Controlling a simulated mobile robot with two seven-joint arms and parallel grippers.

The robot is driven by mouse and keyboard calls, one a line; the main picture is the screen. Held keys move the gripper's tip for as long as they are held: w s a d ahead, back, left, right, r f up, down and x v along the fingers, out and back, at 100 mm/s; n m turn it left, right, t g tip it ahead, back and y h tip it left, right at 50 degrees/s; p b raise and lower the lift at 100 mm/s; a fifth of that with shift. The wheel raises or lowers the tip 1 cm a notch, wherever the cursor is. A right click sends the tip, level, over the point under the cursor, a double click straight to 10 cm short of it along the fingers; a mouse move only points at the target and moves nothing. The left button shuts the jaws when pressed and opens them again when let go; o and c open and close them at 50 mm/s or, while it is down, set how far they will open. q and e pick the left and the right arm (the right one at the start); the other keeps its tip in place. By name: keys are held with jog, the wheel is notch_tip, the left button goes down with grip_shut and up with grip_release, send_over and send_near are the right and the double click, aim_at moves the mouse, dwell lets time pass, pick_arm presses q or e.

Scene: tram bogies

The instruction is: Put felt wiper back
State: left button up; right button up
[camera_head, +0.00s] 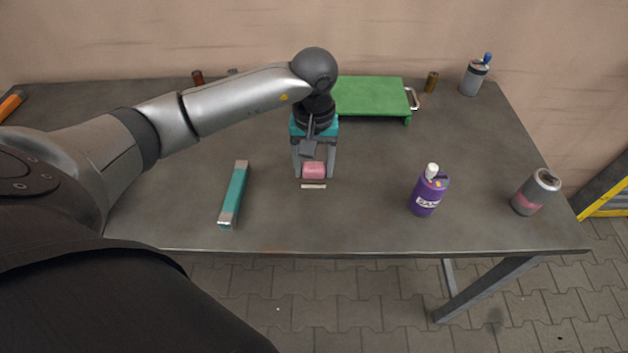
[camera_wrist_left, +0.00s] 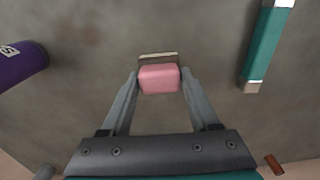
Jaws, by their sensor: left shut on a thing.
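My left gripper (camera_head: 314,174) points down over the middle of the table, its fingers on either side of a small pink block (camera_head: 313,169). I take this block for the felt wiper. In the left wrist view the fingers (camera_wrist_left: 159,76) are shut on the pink block (camera_wrist_left: 158,80). A thin pale strip (camera_head: 314,186) shows just in front of the block; it also shows past the block in the left wrist view (camera_wrist_left: 158,57). I cannot tell whether the strip touches the block. My right gripper is not in view.
On the grey table (camera_head: 370,220) a teal bar (camera_head: 234,195) lies left of the gripper. A purple bottle (camera_head: 426,194) and a grey can (camera_head: 536,192) stand right. A low green platform (camera_head: 370,96) is behind; a grey spray can (camera_head: 474,78) stands at the back right.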

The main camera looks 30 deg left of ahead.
aim_at(314, 182)
pick_arm(q)
jog(key=shift+f, duration=2.5)
jog(key=shift+f+b, duration=0.2)
jog(key=shift+b, duration=0.25)
jog(key=o, duration=1.3)
jog(key=shift+r, duration=0.15)
notch_tip(314, 182, up, 12)
jog(key=shift+r+p, duration=0.1)
jog(key=shift+p, duration=0.5)
